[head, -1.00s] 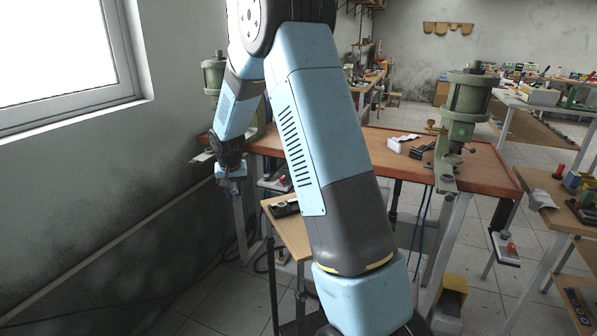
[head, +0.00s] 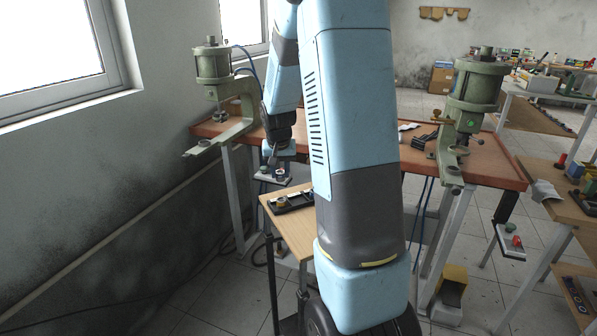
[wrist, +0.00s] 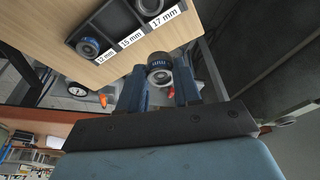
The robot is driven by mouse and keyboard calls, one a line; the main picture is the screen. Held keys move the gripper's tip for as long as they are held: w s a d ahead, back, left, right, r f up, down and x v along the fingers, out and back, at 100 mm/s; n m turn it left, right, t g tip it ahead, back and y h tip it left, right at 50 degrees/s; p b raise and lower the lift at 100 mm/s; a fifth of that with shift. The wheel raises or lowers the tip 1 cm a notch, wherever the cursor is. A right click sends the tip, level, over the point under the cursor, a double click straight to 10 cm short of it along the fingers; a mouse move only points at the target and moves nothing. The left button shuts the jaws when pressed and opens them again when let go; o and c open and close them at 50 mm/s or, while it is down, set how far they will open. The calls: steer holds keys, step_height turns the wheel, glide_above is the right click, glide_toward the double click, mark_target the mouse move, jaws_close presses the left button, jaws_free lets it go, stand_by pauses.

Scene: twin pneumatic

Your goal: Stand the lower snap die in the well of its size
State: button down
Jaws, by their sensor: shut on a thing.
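My gripper (wrist: 160,88) is shut on a dark round snap die (wrist: 159,62) with a blue mark, held between its two blue fingers. In the head view my gripper (head: 272,163) is small and the die is hard to make out. A black tray (wrist: 105,22) lies beyond the fingers, with labels 12 mm, 15 mm and 17 mm. One ringed die (wrist: 88,47) stands in the well by the 12 mm label. Another (wrist: 150,5) is by the 17 mm label, cut by the frame edge. The well by the 15 mm label looks empty. The held die appears beside the tray, apart from it.
The tray sits on a small wooden table (head: 291,232) in front of the red-brown bench (head: 395,160). Green presses stand at the left (head: 213,70) and right (head: 470,100) of the bench. A button box (head: 272,177) hangs near my gripper.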

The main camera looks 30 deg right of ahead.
steer(key=s+d, duration=0.4)
steer(key=s, duration=0.1)
glide_above(298, 201)
steer(key=s, duration=0.1)
steer(key=shift+m, duration=0.4)
steer(key=shift+s+a+f, duration=0.1)
steer(key=shift+a+f, duration=0.1)
steer(key=shift+f, duration=1.3)
steer(key=shift+a+f, duration=0.2)
steer(key=shift+f, duration=1.3)
steer(key=shift+f, duration=0.45)
steer(key=c, duration=0.7)
jaws_free()
steer(key=shift+r, duration=0.1)
steer(key=v, duration=1.3)
steer(key=shift+r, duration=0.2)
